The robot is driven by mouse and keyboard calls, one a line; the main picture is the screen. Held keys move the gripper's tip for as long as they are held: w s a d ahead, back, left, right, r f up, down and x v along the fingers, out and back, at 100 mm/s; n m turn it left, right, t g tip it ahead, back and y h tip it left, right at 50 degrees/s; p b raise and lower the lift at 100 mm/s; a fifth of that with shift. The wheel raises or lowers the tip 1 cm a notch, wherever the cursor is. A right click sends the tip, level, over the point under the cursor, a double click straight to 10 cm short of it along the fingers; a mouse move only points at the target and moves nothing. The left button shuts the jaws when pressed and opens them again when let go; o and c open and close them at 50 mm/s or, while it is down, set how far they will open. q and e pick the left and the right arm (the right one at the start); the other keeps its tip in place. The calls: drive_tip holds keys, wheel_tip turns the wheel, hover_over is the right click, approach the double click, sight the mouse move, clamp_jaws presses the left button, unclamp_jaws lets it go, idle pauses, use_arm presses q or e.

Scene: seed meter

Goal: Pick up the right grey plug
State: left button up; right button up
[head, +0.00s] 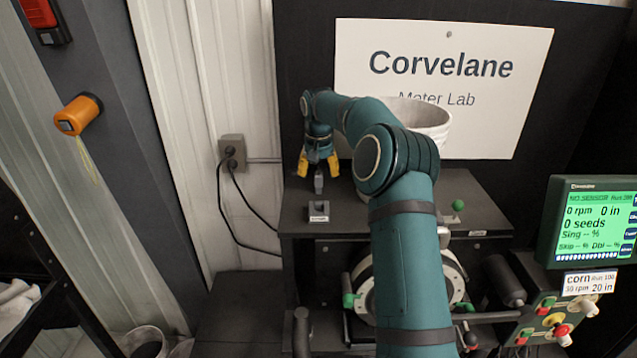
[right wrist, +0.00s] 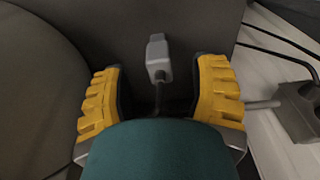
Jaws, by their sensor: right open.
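A small grey plug (head: 319,181) is at the left part of the dark bench shelf, just below my right gripper (head: 318,169) in the head view. The right gripper's yellow fingers are open, one on each side of the plug's line. In the right wrist view the plug (right wrist: 159,62) shows between the open fingers, with a gap on both sides. A thin dark cable or stem runs from it towards the palm. Neither finger visibly touches it. Only this one grey plug is clear. My left gripper is not in view.
A small grey block with a pale label (head: 319,211) sits nearer the shelf's front edge. A white bucket (head: 425,119) stands behind my right arm. A wall outlet (head: 232,150) with black cords is to the left. A monitor (head: 590,222) is at the right.

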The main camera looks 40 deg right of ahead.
sight(319, 174)
drive_tip(key=f, duration=0.3)
drive_tip(key=shift+w+d+f, duration=0.15)
drive_tip(key=shift+w+f, duration=0.05)
clamp_jaws()
